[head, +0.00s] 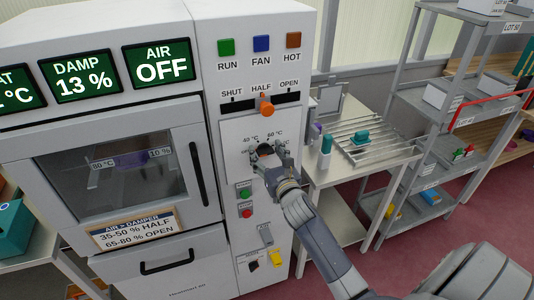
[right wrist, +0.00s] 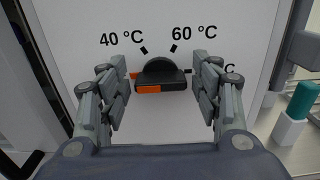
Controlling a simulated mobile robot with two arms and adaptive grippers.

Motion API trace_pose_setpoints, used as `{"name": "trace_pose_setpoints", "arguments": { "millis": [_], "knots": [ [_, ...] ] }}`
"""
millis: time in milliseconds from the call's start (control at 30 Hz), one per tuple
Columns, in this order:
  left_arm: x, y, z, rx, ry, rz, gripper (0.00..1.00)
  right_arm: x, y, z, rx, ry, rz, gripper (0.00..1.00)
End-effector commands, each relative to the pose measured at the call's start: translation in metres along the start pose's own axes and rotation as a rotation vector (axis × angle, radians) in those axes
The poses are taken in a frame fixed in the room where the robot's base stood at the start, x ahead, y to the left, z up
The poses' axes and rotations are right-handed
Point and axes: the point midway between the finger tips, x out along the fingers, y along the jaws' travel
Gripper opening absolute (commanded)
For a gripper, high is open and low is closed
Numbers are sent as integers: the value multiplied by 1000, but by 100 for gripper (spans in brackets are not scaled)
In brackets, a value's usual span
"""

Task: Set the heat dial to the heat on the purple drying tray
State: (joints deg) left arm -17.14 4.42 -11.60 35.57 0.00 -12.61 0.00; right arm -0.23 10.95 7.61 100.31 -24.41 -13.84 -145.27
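The heat dial (right wrist: 160,72) is a black knob on the white panel, between the marks 40 °C and 60 °C above it and a partly covered mark at right. Its bar lies about level, with the orange end at the left. My right gripper (right wrist: 160,92) is open, one finger on each side of the dial; I cannot tell if they touch it. The head view also shows this gripper (head: 268,160) at the dial, mostly covering it. The purple drying tray (head: 132,159) is behind the oven window, with tags reading 80 °C and 10 %. My left gripper is not in view.
The orange damper lever (head: 265,109) stands at HALF. Screens read DAMP 13 % and AIR OFF; the heat screen is cut off. Green (head: 244,193) and red buttons sit below the dial. A side table (head: 335,178) with a rack and teal-capped bottle stands close at right.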

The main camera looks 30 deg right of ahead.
Motion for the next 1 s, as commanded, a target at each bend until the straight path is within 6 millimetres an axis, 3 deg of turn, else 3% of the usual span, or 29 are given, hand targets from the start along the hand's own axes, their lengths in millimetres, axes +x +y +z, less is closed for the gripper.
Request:
{"name": "trace_pose_setpoints", "arguments": {
  "millis": [33,133,567,1000],
  "knots": [
    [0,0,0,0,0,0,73,0,0,0,0,0,0,41],
    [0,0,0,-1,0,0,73,0,0,0,0,0,0,19],
    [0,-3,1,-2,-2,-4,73,0,0,0,53,0,0,19],
    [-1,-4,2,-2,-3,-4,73,0,-2,0,392,0,-1,19]
  ]
}}
